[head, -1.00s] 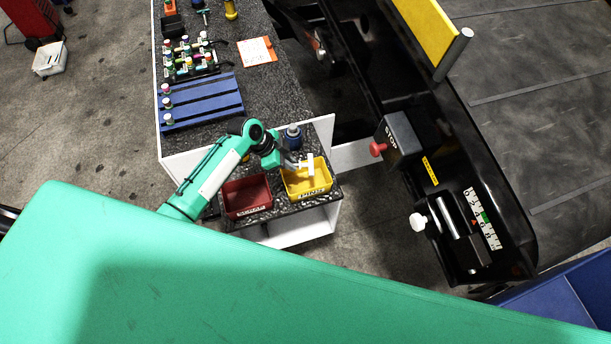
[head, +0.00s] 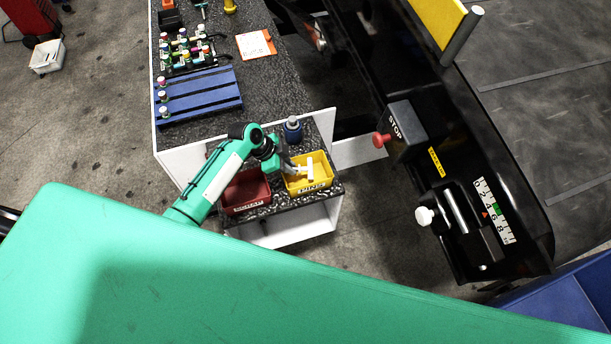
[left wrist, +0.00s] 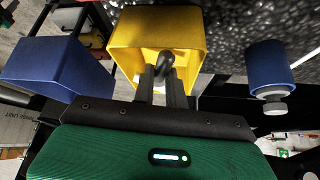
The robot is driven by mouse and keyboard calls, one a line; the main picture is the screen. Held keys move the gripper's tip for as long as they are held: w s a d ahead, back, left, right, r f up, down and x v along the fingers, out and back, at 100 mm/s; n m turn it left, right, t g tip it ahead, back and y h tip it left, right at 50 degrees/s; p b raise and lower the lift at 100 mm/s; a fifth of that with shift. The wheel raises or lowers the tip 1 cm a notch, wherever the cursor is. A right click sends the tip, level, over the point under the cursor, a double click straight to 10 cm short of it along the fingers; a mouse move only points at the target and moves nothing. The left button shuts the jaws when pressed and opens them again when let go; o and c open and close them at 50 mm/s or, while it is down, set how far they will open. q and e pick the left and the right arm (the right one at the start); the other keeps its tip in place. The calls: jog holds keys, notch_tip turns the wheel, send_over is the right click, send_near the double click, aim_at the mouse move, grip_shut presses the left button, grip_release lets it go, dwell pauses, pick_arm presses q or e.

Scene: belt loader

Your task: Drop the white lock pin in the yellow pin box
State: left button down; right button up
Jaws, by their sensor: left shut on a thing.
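The yellow pin box (head: 325,178) stands on the low shelf at the end of the bench, and its open mouth also shows in the left wrist view (left wrist: 123,40). My left gripper (head: 297,167) reaches over its left side. It is shut on the white lock pin (head: 309,168), which shows as a pale T shape over or within the box mouth. In the left wrist view the fingers (left wrist: 163,80) point into the box, with a dark, shaded round end between their tips. I cannot tell whether the pin touches the box. My right gripper is not in view.
A red box (head: 246,208) sits left of the yellow box, and a blue bottle (head: 293,130) stands behind it. A red stop button (head: 381,140) and a white knob (head: 425,216) are on the black belt frame at right.

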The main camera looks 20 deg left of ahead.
pick_arm(q)
jog(key=c, duration=1.3)
grip_release()
jog(key=shift+c, duration=0.2)
jog(key=shift+a+r, duration=0.3)
jog(key=shift+r, duration=0.05)
jog(key=b+v, duration=0.4)
jog(key=v, duration=0.9)
jog(key=shift+d, duration=0.1)
